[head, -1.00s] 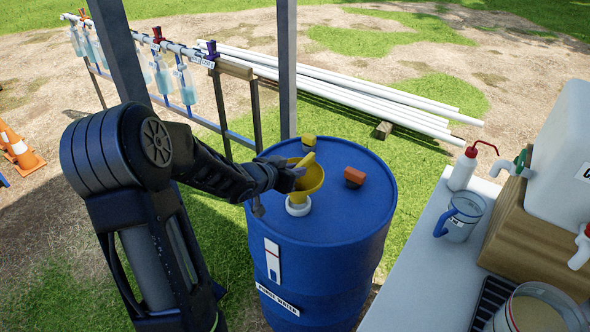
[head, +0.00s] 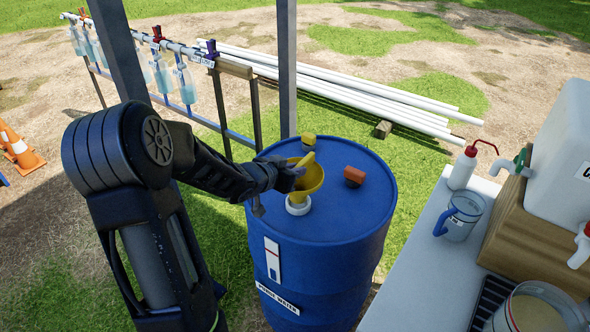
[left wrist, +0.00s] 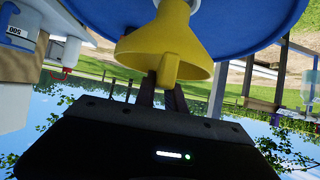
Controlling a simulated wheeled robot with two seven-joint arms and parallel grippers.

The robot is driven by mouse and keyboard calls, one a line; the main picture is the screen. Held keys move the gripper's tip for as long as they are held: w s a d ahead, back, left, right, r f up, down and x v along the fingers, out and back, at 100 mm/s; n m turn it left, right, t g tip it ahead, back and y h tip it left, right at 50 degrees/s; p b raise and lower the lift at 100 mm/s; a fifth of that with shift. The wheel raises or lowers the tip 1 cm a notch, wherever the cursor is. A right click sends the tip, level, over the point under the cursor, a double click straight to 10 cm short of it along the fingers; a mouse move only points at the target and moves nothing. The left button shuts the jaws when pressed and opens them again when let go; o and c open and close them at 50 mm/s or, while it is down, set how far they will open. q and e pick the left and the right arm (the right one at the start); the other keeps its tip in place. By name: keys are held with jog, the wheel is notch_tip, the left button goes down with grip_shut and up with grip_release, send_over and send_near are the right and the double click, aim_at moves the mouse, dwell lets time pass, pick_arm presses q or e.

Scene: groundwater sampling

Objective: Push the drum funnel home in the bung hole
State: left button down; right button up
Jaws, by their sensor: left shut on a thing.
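The yellow drum funnel (head: 311,182) stands at the white bung hole collar (head: 298,206) on top of the blue drum (head: 345,215). My left gripper (head: 293,172) is shut on the funnel's handle tab at the rim. In the left wrist view the funnel (left wrist: 150,48) appears upside down, with its narrow end at the white collar (left wrist: 178,5) against the drum top (left wrist: 240,22). The gripper fingers (left wrist: 160,92) meet the tab (left wrist: 168,70). How deep the spout sits in the hole is hidden. My right gripper is not in view.
An orange block (head: 354,176) and a yellow block (head: 308,140) lie on the drum top. A grey post (head: 287,70) stands behind the drum. A table (head: 410,280) with a jug (head: 460,216) and a wash bottle (head: 463,168) is at right.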

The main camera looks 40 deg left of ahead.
pick_arm(q)
jog(key=shift+f+b, duration=1.1)
jog(key=shift+f, duration=0.4)
jog(key=c, duration=1.3)
grip_release()
jog(key=shift+s+r, duration=0.25)
jog(key=shift+s, duration=0.1)
jog(key=p+v, duration=0.1)
jog(key=v, duration=0.6)
